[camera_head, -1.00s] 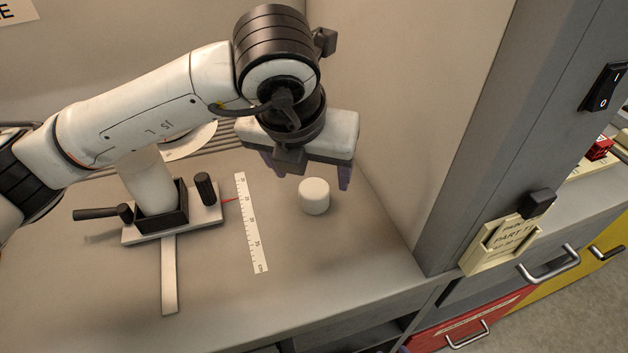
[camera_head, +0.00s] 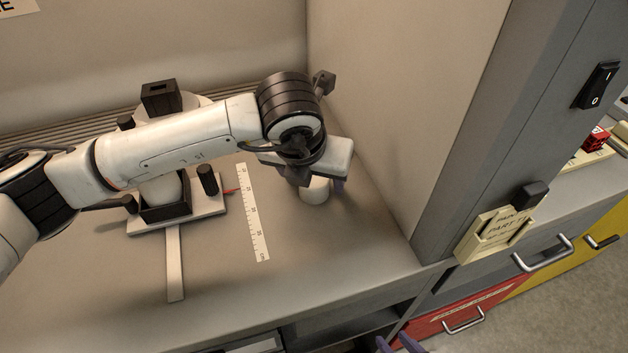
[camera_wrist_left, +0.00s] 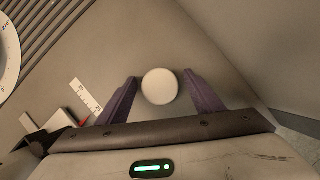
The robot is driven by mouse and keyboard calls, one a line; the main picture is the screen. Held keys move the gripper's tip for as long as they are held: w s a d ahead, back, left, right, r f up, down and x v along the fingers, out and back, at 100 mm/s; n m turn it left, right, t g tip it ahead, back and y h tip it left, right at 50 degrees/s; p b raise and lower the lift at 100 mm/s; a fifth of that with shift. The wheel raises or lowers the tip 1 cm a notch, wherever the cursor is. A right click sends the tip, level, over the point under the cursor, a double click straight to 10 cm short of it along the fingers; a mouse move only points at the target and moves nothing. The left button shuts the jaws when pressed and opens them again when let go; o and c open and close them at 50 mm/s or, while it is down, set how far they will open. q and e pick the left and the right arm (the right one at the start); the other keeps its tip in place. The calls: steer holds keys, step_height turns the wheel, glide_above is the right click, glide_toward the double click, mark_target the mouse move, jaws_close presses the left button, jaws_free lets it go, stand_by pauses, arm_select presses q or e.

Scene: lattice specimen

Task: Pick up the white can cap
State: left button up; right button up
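The white can cap (camera_head: 314,194) is a short round piece standing on the bench right of the ruler, partly hidden by my left gripper in the head view. In the left wrist view the cap (camera_wrist_left: 160,87) shows as a pale disc between the two purple fingers. My left gripper (camera_wrist_left: 161,82) is open around it, with a gap on each side. In the head view my left gripper (camera_head: 318,184) is low over the cap. Purple fingertips of my right gripper (camera_head: 397,345) show at the bottom edge, spaced apart and empty.
A ruler (camera_head: 252,212) lies left of the cap. A fixture with a white base (camera_head: 205,216) and dark knobs stands further left, partly behind my arm. A side wall (camera_head: 405,130) rises close on the right. The bench front is clear.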

arm_select(q)
steer(key=c, duration=0.8)
steer(key=shift+r, duration=0.1)
